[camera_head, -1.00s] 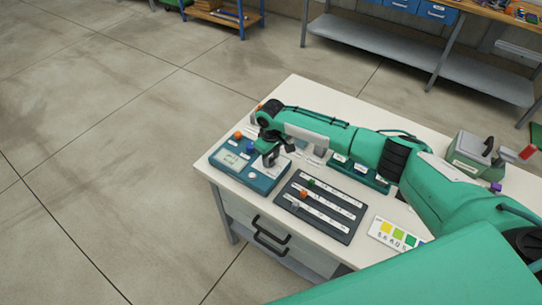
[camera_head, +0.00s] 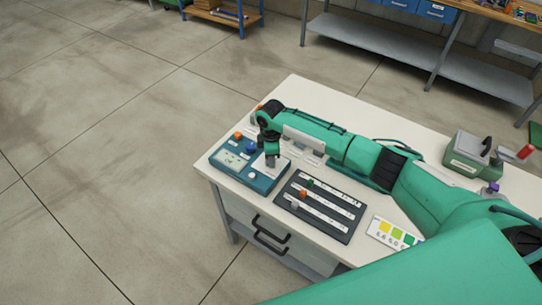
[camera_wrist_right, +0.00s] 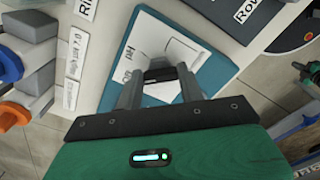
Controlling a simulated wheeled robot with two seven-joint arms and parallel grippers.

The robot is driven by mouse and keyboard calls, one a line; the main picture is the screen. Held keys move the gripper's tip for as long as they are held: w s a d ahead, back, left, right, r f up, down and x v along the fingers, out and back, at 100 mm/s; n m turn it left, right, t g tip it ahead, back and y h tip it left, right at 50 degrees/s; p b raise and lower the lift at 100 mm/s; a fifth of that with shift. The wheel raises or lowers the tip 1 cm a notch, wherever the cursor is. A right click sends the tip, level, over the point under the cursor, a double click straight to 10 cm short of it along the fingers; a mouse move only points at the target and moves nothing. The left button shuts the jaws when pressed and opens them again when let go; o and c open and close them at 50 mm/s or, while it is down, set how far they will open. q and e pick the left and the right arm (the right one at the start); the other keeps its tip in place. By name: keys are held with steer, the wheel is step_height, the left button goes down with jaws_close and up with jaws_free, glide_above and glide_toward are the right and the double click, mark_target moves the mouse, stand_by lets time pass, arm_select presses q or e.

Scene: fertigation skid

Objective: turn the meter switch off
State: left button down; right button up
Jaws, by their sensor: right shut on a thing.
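My right gripper (camera_head: 271,162) points down over the meter's right part. In the wrist view its fingers (camera_wrist_right: 160,78) are closed around a small dark piece, apparently the meter switch (camera_wrist_right: 160,66), beside a white label plate on the blue-green case (camera_wrist_right: 205,76). The fingers hide most of the switch. My left gripper is not in view.
A dark slider panel (camera_head: 345,232) with several small knobs lies right of the meter. My right arm spans the table. The floor to the left is clear.

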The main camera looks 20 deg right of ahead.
steer(key=shift+n, duration=0.6)
steer(key=o, duration=1)
step_height(320, 180, up, 14)
steer(key=b, duration=0.3)
steer(key=shift+f, duration=0.15)
